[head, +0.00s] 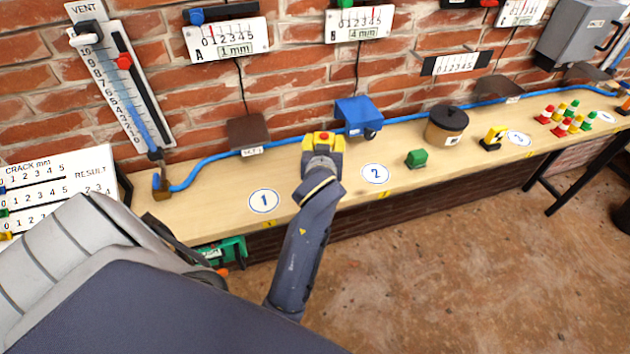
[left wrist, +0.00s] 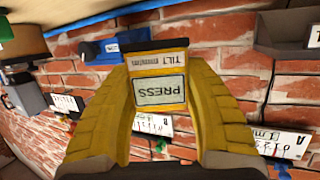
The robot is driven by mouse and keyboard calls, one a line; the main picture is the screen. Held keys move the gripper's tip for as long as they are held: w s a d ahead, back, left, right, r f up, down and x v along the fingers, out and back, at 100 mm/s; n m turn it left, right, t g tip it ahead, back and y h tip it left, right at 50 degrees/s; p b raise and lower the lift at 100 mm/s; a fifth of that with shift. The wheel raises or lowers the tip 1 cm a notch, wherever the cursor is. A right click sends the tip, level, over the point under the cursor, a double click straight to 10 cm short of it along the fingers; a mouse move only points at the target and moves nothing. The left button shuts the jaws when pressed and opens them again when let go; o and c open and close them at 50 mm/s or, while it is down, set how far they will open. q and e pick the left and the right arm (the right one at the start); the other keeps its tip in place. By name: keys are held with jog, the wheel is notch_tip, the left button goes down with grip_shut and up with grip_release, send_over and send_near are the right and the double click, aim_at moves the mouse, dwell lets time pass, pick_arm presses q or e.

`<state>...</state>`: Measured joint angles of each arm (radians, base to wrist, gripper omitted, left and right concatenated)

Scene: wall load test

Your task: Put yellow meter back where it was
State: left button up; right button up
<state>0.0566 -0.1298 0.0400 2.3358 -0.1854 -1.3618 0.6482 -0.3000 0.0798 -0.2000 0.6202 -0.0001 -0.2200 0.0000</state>
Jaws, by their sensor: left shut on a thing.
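The yellow meter (head: 323,138) has a red button on top and shows between my left gripper's fingers in the head view. In the left wrist view the meter (left wrist: 160,88) carries a TILT strip and a screen reading PRESS, upside down in the picture. My left gripper (head: 322,152) is shut on it, with a yellow finger on either side. It is over the wooden bench (head: 220,190), between the round 1 marker (head: 264,201) and the round 2 marker (head: 375,174). I cannot tell whether the meter touches the bench. My right gripper is not in view.
A blue block (head: 358,114), a green block (head: 416,158), a dark-lidded pot (head: 446,124) and a small yellow-and-black item (head: 494,137) stand to the right. A brown bracket (head: 248,131) is behind left. A blue hose (head: 210,158) runs along the wall.

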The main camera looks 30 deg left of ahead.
pick_arm(q)
jog(key=shift+s+d+f, duration=0.1)
jog(key=shift+s+f, duration=0.25)
jog(key=shift+s, duration=0.3)
jog(key=f, duration=0.3)
jog(key=shift+s+h, duration=0.25)
jog(key=shift+h, duration=0.05)
jog(key=shift+f, duration=2.45)
jog(key=shift+f, duration=0.1)
jog(key=o, duration=1.5)
jog(key=shift+c, duration=0.2)
jog(key=shift+v, duration=3.75)
jog(key=shift+w, duration=0.1)
